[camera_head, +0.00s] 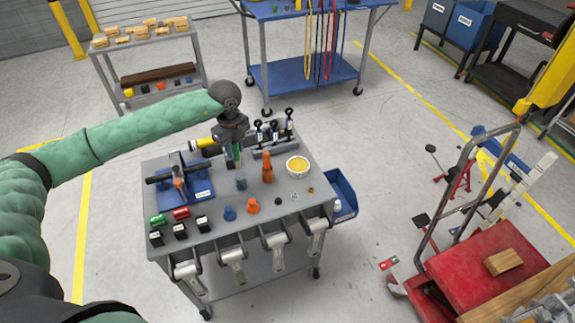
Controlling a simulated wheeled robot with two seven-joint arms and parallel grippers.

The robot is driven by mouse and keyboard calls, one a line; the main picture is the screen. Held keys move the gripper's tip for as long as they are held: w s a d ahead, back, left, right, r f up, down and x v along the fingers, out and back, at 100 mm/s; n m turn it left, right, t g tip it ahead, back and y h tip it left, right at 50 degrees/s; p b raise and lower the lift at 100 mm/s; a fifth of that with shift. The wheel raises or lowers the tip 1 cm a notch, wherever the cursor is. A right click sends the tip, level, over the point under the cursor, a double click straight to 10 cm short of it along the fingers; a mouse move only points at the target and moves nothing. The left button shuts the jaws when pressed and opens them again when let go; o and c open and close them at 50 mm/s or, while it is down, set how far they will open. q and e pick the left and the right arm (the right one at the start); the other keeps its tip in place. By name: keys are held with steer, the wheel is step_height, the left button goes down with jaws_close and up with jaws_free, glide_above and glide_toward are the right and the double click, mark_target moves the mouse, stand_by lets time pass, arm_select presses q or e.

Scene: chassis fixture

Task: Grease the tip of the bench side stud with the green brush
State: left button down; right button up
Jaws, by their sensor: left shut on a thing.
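My left gripper (233,158) reaches in from the left over the grey bench cart (285,215). It points down and is shut on a slim item with green on it, which looks like the green brush (229,158); the jaws hide much of it. A blue fixture plate (201,193) with a dark crosswise bar stands just left of and below the gripper. I cannot make out which part is the bench side stud, or whether the brush touches anything. A white bowl (298,173) with yellow-orange content sits at the cart's right. My right gripper is not in view.
An orange bottle (267,171), small blue and orange pieces and red, green and black blocks stand on the cart. A rack of dark bottles (273,140) is behind. A blue bin (345,195) hangs at the right. A red trolley (470,265) stands farther right.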

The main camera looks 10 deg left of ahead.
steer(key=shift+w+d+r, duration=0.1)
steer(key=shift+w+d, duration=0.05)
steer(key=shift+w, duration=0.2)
